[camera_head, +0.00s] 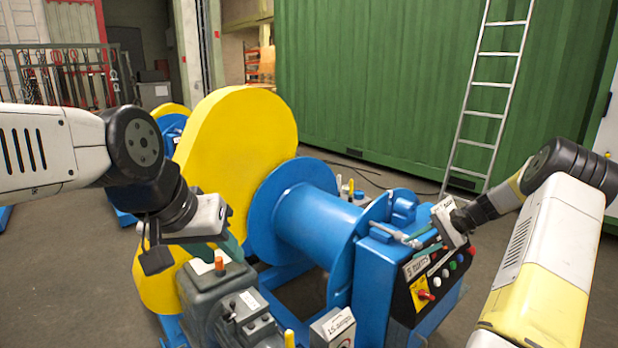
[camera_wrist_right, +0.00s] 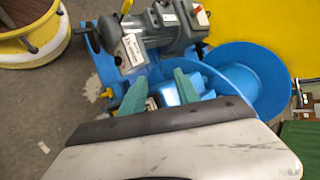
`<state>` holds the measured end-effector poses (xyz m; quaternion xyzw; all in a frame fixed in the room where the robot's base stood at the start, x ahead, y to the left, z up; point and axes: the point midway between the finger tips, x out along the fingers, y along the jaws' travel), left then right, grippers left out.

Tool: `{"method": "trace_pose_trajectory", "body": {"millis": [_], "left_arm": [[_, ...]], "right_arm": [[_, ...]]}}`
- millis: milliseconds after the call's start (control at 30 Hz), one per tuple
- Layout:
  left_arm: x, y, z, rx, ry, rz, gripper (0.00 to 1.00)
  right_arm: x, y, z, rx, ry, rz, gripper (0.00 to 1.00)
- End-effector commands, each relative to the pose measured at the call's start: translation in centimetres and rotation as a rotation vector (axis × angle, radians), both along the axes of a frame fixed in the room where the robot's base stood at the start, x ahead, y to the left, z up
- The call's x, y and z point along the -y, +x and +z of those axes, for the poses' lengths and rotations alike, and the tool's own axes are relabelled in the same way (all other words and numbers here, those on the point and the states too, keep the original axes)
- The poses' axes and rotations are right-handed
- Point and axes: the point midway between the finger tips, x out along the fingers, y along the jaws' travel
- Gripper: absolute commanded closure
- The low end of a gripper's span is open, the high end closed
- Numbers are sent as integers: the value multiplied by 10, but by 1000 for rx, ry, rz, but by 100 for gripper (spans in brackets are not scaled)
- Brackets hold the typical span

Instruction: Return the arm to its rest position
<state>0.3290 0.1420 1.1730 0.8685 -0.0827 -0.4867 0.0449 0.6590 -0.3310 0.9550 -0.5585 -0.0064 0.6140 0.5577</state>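My left gripper (camera_head: 222,256) hangs just above the grey motor, in front of the yellow chain guard. Its green fingers are partly hidden by its own body, so I cannot tell how far apart they are. My right gripper (camera_head: 416,240) is over the blue housing with the button panel, at the right end of the winch drum. In the right wrist view its two green fingers (camera_wrist_right: 161,80) stand apart with nothing held between them.
The yellow chain guard (camera_head: 235,135) and blue drum (camera_head: 315,222) stand between my arms. The grey motor (camera_head: 228,305) is at the front. The button panel (camera_head: 437,275) lies below my right gripper. A ladder (camera_head: 487,95) leans on the green container (camera_head: 385,75) behind.

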Motion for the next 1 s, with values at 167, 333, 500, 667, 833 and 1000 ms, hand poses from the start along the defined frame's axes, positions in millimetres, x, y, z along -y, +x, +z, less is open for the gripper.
{"method": "trace_pose_trajectory", "body": {"millis": [167,333,500,667,833,1000], "left_arm": [[0,0,0,0,0,0,64],[0,0,0,0,0,0,64],[0,0,0,0,0,0,64],[0,0,0,0,0,0,64],[0,0,0,0,0,0,64],[0,0,0,0,0,0,64]], "right_arm": [[-58,-29,76,55,-203,159,62],[-101,-72,135,127,-375,277,62],[-137,-127,181,218,-531,378,62],[-161,-185,211,323,-657,456,62],[-177,-249,227,450,-767,524,62],[-185,-300,226,569,-839,576,62]]}}
